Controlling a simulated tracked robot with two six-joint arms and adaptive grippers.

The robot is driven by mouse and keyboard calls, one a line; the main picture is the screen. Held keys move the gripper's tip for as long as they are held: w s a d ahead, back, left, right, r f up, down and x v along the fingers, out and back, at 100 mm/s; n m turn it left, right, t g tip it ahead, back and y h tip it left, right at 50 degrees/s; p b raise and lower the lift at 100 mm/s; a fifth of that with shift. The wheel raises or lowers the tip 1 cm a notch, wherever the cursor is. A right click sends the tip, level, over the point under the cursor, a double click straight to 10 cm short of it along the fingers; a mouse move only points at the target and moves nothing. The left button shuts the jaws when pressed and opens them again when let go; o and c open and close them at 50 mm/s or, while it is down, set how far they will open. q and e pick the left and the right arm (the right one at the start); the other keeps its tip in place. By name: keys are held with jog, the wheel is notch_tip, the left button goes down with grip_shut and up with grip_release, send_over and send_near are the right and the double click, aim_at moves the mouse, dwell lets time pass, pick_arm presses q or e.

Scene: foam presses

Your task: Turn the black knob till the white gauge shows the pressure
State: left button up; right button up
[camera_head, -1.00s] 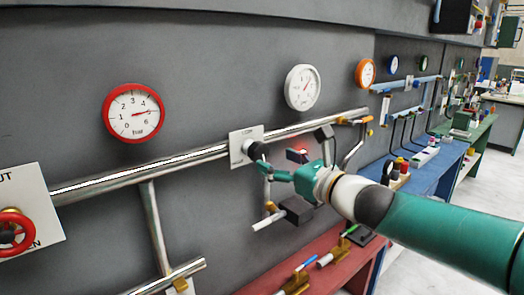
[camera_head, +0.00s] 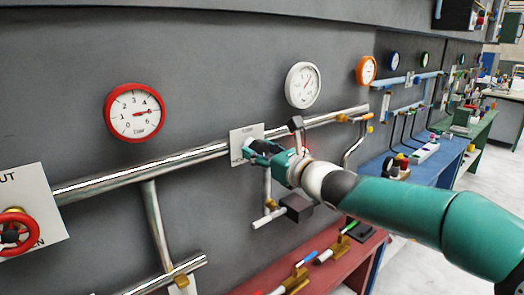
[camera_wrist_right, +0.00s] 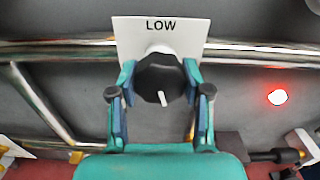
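The black knob (camera_wrist_right: 158,80) sits on a white plate marked LOW (camera_wrist_right: 160,31), and its white mark points down, slightly right. My right gripper (camera_head: 254,151) is at the plate in the head view, hiding most of the knob. In the right wrist view the right gripper's (camera_wrist_right: 160,78) open fingers stand on either side of the knob, very close to it; I cannot tell whether they touch. The white gauge (camera_head: 302,85) hangs above the pipe, its needle pointing to the upper right; its digits are too small to read. My left gripper is not in view.
A red gauge (camera_head: 135,112) hangs at the left, above a red valve wheel (camera_head: 15,233). A metal pipe (camera_head: 140,171) runs along the wall behind the knob. A black block with a white lever (camera_head: 297,207) sits below my right gripper. A red bench (camera_head: 330,272) is lower down.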

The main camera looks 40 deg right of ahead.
jog(key=c, duration=0.4)
jog(key=n+b, duration=0.2)
jog(key=b, duration=0.1)
jog(key=shift+f, duration=0.25)
jog(key=shift+c, duration=0.2)
jog(key=shift+r+n, duration=0.2)
jog(key=shift+n, duration=0.3)
jog(key=o, duration=1.2)
jog(key=shift+c, duration=0.2)
jog(key=shift+s, duration=0.15)
jog(key=s, duration=1.1)
jog(key=shift+s+d, duration=0.35)
jog(key=shift+d, duration=0.1)
